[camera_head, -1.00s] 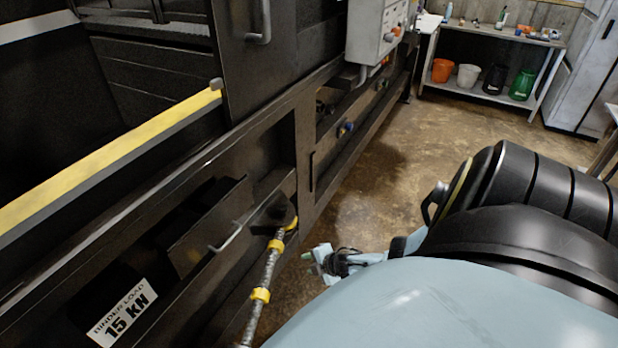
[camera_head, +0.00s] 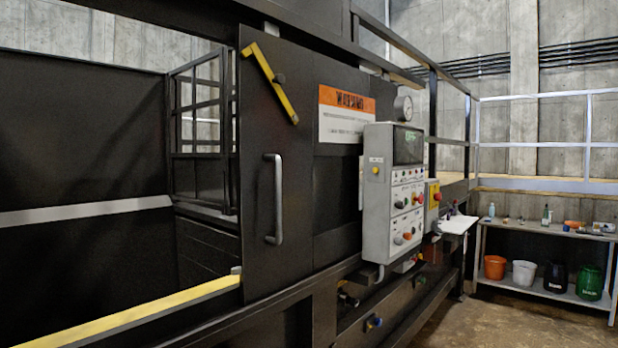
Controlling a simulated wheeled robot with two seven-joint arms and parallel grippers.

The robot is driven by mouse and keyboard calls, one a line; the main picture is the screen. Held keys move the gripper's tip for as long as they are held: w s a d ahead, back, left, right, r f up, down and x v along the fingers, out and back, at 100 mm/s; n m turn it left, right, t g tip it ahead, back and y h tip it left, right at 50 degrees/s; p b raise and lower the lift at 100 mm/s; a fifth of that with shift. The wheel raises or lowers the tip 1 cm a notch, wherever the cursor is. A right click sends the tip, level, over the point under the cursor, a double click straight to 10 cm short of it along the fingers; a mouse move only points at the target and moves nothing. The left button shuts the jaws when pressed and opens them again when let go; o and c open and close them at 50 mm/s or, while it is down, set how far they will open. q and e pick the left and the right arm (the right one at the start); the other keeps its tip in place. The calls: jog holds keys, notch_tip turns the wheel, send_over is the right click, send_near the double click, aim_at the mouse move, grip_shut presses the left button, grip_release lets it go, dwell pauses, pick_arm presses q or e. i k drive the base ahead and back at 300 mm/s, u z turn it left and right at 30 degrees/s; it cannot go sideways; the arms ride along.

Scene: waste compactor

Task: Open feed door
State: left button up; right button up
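The feed door (camera_head: 292,240) is a dark sliding panel on the front of the compactor, with a vertical grey bar handle (camera_head: 274,199) near its left edge. To its left is a wide opening, with a yellow sill (camera_head: 130,318) along the bottom and a dark inner wall with a pale stripe. The panel stands at the right side of this opening. A yellow angled bar (camera_head: 270,82) is fixed at the door's upper left. Neither of my grippers is in view.
A grey control box (camera_head: 393,192) with buttons and a screen juts out right of the door, below a round gauge (camera_head: 403,107). A shelf bench (camera_head: 545,283) with several buckets stands at the right. Bare floor (camera_head: 505,325) lies in front of it.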

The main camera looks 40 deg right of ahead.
aim_at(276, 196)
jog(key=k, duration=0.2)
jog(key=z, duration=1.95)
jog(key=i, duration=1.65)
jog(key=u, duration=2.1)
